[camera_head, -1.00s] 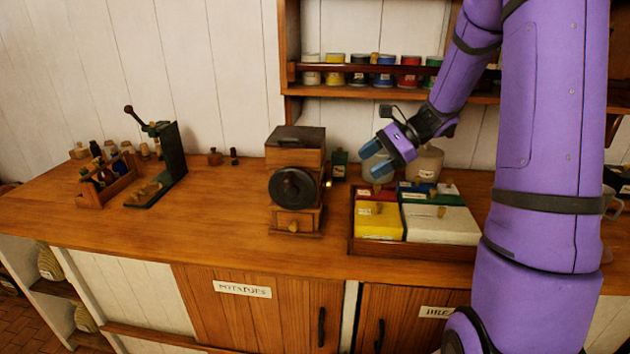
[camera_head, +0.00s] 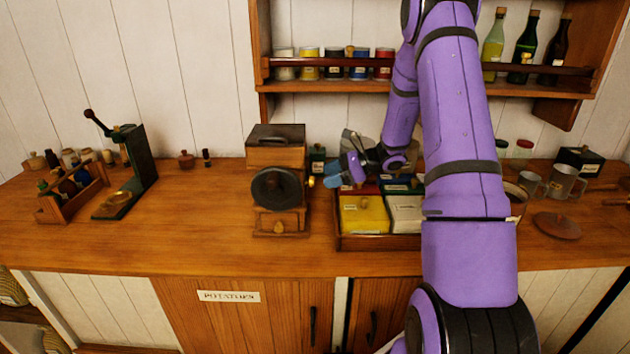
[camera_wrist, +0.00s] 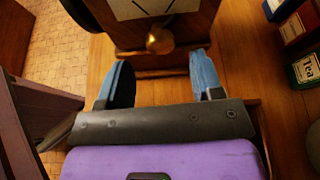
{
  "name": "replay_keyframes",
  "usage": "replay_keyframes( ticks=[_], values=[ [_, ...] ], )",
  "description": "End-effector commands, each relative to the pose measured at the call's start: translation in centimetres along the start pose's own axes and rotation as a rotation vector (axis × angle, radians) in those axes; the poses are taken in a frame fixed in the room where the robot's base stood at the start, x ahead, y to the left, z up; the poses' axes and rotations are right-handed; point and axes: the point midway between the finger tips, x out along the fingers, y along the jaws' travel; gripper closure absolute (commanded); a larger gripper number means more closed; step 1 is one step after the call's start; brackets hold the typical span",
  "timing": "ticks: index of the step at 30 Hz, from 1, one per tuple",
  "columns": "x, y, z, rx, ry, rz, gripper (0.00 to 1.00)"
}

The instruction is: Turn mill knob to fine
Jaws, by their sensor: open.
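The wooden mill (camera_head: 276,152) stands on the counter, with a black wheel (camera_head: 276,188) on its front. A small brass knob (camera_head: 311,182) sticks out of its right side. In the wrist view the knob (camera_wrist: 160,40) sits below a white plate (camera_wrist: 140,8) with dark lines; the markings are not readable. My gripper (camera_head: 343,172) is just right of the mill, pointing at that side. Its blue fingers are apart and empty. In the wrist view the knob lies ahead of the gap between the fingertips (camera_wrist: 160,80), not touched.
A tray of coloured boxes (camera_head: 375,241) lies under my gripper, close below. A small green tin (camera_head: 317,160) stands behind and right of the mill; a tin marked Tea (camera_wrist: 306,69) shows in the wrist view.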

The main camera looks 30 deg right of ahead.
Motion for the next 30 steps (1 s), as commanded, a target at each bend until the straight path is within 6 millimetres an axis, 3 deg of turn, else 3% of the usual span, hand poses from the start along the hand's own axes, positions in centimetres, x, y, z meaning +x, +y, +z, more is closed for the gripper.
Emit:
replay_keyframes(
  ticks=[3, 9, 21, 28, 30],
  values=[
    [2.1, 0.0, 0.0, -0.002, 0.0, 0.003, 0.4],
    [4.2, 0.0, 0.0, -0.001, 0.001, 0.001, 0.4],
    [4.9, 0.0, 0.0, -0.001, 0.001, -0.001, 0.4],
    [4.9, 0.0, 0.0, -0.002, 0.001, 0.0, 0.89],
    [4.9, 0.0, 0.0, -0.002, 0.001, 0.0, 0.89]
  ],
)
